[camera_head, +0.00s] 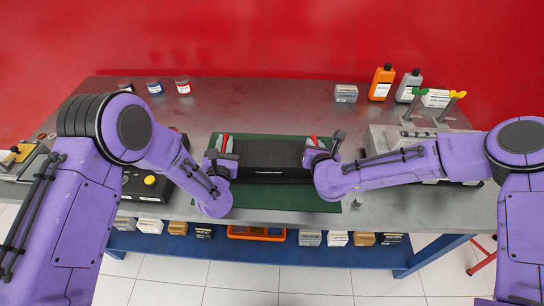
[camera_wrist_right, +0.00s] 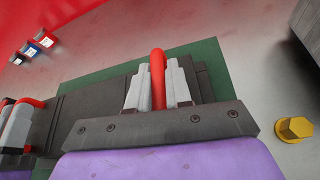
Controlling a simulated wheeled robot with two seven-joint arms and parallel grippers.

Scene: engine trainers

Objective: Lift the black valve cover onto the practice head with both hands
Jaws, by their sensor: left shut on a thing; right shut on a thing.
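The black valve cover (camera_head: 272,160) is in the middle of the bench over a green mat (camera_head: 265,204), with a red handle at each end. My left gripper (camera_head: 224,145) is shut on the left red handle. My right gripper (camera_head: 312,143) is shut on the right red handle; in the right wrist view its grey fingers clasp that red handle (camera_wrist_right: 157,75). The cover (camera_wrist_right: 90,105) looks about level there; I cannot tell whether it touches the mat. A grey metal block (camera_head: 385,140), likely the practice head, stands to the right, partly hidden behind my right arm.
An orange bottle (camera_head: 381,82), a grey bottle (camera_head: 408,86) and a box (camera_head: 346,93) stand at the back right. Small jars (camera_head: 154,87) stand at the back left. A yellow bolt (camera_wrist_right: 294,128) is right of the mat. The bench between mat and jars is clear.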

